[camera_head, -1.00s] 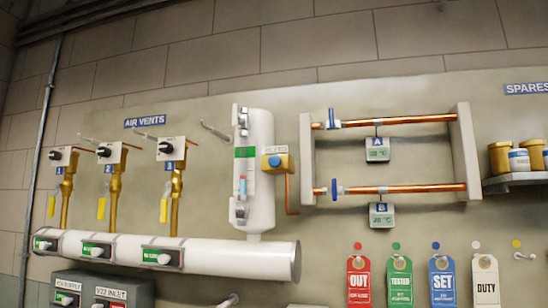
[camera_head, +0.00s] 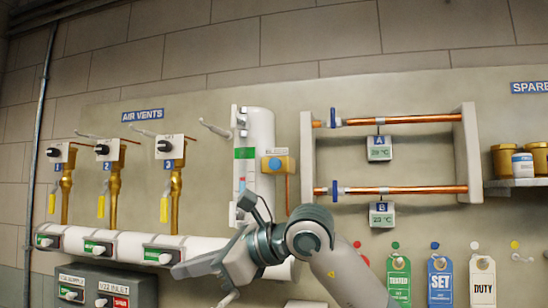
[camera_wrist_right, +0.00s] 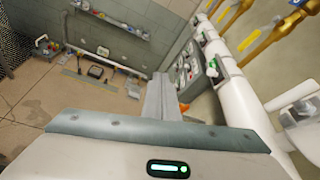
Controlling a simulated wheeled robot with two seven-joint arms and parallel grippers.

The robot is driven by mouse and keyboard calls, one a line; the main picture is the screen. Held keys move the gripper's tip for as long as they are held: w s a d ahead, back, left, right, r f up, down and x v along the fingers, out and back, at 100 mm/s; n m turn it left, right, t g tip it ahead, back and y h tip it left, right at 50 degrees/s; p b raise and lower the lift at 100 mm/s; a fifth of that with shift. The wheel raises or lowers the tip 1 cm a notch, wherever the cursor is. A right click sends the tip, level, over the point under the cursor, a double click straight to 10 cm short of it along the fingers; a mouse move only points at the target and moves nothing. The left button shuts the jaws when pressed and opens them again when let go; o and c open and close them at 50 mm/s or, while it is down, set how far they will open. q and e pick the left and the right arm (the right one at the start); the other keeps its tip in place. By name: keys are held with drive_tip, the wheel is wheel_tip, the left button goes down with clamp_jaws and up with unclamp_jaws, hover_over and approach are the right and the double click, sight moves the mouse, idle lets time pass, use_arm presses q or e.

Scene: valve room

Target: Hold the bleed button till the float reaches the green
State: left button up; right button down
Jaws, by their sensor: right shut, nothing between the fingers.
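The bleed button (camera_head: 276,164) is a round blue button on a small yellow box, right of a white upright cylinder (camera_head: 263,130). The cylinder's sight gauge has a green band (camera_head: 244,153). A small red mark, seemingly the float (camera_head: 242,182), shows below the green. The gauge's lower part is partly hidden by my right arm. My right gripper (camera_head: 180,270) is shut and empty, pointing left in front of the white horizontal pipe, below and left of the button and apart from it. Its closed fingers also show in the right wrist view (camera_wrist_right: 161,95). My left gripper is not in view.
Air vents with yellow tags (camera_head: 115,190) stand on the horizontal pipe (camera_head: 205,246). Copper pipes (camera_head: 400,189) with blue valve handles run right of the button. Coloured tags (camera_head: 440,280) hang lower right. The wall above is clear.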

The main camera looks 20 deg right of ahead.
sight(277, 162)
use_arm(q)
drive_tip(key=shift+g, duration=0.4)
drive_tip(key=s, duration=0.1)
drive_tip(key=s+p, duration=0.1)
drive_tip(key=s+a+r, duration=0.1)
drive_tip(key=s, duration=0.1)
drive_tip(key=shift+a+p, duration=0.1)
drive_tip(key=shift+p, duration=0.25)
use_arm(e)
drive_tip(key=s+d+r+m+t+h, duration=0.1)
drive_tip(key=s+d+r+t+h, duration=0.1)
drive_tip(key=d+r, duration=0.4)
drive_tip(key=s+d+r+t+h, duration=0.3)
drive_tip(key=d+r+t+h, duration=0.2)
drive_tip(key=r, duration=0.9)
drive_tip(key=shift+s+d+m+t, duration=0.35)
drive_tip(key=shift+d+m+t, duration=0.05)
drive_tip(key=shift+d, duration=0.05)
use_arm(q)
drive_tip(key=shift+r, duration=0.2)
use_arm(e)
drive_tip(key=shift+w+d+r, duration=0.1)
drive_tip(key=shift+w+r, duration=0.05)
